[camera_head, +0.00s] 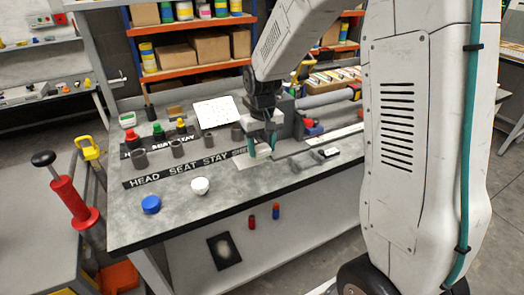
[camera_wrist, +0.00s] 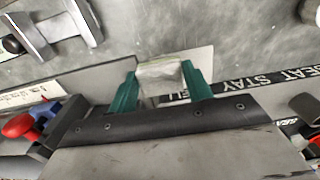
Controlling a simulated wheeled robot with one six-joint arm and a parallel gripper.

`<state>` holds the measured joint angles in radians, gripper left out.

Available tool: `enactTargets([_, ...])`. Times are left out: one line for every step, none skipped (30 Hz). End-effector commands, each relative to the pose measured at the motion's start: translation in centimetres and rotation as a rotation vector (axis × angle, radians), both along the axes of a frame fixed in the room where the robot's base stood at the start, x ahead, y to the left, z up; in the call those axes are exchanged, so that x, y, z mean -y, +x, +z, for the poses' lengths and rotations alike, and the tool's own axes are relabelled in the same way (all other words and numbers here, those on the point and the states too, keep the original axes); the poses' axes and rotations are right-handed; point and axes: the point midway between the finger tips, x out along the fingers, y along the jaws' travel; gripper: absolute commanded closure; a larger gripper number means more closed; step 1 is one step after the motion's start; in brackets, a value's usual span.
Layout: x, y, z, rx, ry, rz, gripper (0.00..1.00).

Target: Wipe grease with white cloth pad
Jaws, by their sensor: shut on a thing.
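My gripper (camera_wrist: 160,74) has green fingers and is shut on the white cloth pad (camera_wrist: 161,82), which looks pale and boxy between them. The pad is over a flat light-grey plate (camera_wrist: 205,58); I cannot tell whether it touches it. In the head view my gripper (camera_head: 262,150) points down at the plate (camera_head: 245,162) on the grey bench, near its front middle. The pad is hard to make out there. I cannot make out any grease; the fingers and pad hide part of the plate.
The labelled black strip (camera_head: 150,180) runs beside the plate, with several dark cups behind it. A blue cap (camera_head: 151,204) and white cap (camera_head: 200,186) stand in front. A grey vise-like fixture (camera_head: 290,115) and long tube stand close right.

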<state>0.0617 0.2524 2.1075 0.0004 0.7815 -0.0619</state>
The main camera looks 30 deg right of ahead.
Motion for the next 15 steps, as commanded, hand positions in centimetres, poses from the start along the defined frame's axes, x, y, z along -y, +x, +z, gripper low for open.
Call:
enactTargets([0.0, 0.0, 0.6, 0.001, 0.0, 0.0, 0.68])
enactTargets([0.0, 0.0, 0.9, 0.001, 0.0, 0.0, 0.68])
enactTargets([0.0, 0.0, 1.3, 0.002, 0.0, 0.0, 0.68])
enactTargets([0.0, 0.0, 1.6, 0.002, 0.0, 0.0, 0.68])
enactTargets([0.0, 0.0, 1.9, 0.001, 0.0, 0.0, 0.68])
enactTargets([0.0, 0.0, 2.3, 0.0, 0.0, 0.0, 0.68])
enactTargets([0.0, 0.0, 2.6, 0.001, 0.0, 0.0, 0.68])
enactTargets([0.0, 0.0, 2.9, 0.002, 0.0, 0.0, 0.68])
enactTargets([0.0, 0.0, 3.3, 0.002, 0.0, 0.0, 0.68])
enactTargets([0.0, 0.0, 3.6, 0.001, 0.0, 0.0, 0.68])
enactTargets([0.0, 0.0, 3.9, 0.001, 0.0, 0.0, 0.68])
enactTargets([0.0, 0.0, 4.2, 0.001, 0.0, 0.0, 0.68])
enactTargets([0.0, 0.0, 4.4, 0.001, 0.0, 0.0, 0.68])
enactTargets([0.0, 0.0, 4.5, 0.0, 0.0, 0.0, 0.68])
enactTargets([0.0, 0.0, 4.7, -0.001, 0.0, 0.0, 0.68])
